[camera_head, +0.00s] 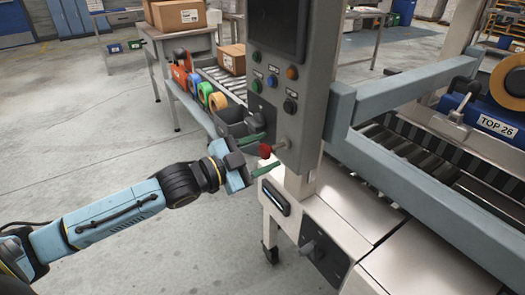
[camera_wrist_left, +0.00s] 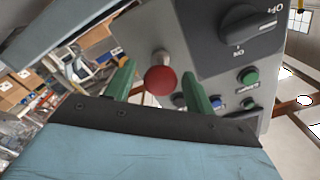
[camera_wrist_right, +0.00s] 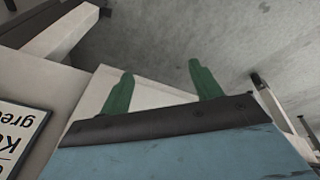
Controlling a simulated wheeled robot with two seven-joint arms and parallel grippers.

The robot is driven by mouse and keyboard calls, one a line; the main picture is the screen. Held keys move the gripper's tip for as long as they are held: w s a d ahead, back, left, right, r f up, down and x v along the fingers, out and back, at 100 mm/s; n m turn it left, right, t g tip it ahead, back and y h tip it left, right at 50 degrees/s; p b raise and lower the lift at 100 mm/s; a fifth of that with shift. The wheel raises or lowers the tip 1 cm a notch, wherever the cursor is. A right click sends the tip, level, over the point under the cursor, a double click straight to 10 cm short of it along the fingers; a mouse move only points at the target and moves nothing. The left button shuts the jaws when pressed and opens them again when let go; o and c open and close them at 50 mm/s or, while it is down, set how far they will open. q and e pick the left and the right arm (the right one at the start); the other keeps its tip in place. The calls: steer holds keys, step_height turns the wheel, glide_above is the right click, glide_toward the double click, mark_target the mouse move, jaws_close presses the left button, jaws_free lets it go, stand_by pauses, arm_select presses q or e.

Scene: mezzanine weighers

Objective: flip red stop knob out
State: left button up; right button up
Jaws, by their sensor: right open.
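The red stop knob (camera_head: 265,151) is a round red mushroom head on the lower left side of the grey control panel (camera_head: 283,115). My left gripper (camera_head: 262,154) is open, with its green fingers on either side of the knob in the head view. In the left wrist view the red knob (camera_wrist_left: 160,80) shows between the two green fingertips (camera_wrist_left: 160,82), with a gap to each finger. Contact is not visible. My right gripper (camera_wrist_right: 158,85) shows only in its own wrist view, open and empty, with pale machine surface and floor beyond it.
The panel carries green, blue, orange and black buttons and a black rotary switch (camera_wrist_left: 247,25) close to the left gripper. A grey frame bar (camera_head: 420,190) runs to the right. A roller conveyor with tape rolls (camera_head: 218,101) stands behind. Floor at left is clear.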

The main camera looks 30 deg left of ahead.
arm_select(q)
steer(key=shift+w, duration=0.15)
steer(key=shift+s+a, duration=0.25)
steer(key=shift+s, duration=0.35)
steer(key=p+v, duration=0.3)
steer(key=v, duration=0.9)
steer(key=shift+p, duration=0.4)
arm_select(e)
steer(key=s+d+f, duration=0.3)
steer(key=s+f, duration=0.2)
steer(key=f, duration=0.3)
steer(key=shift+d+g, duration=0.15)
steer(key=shift+g, duration=0.25)
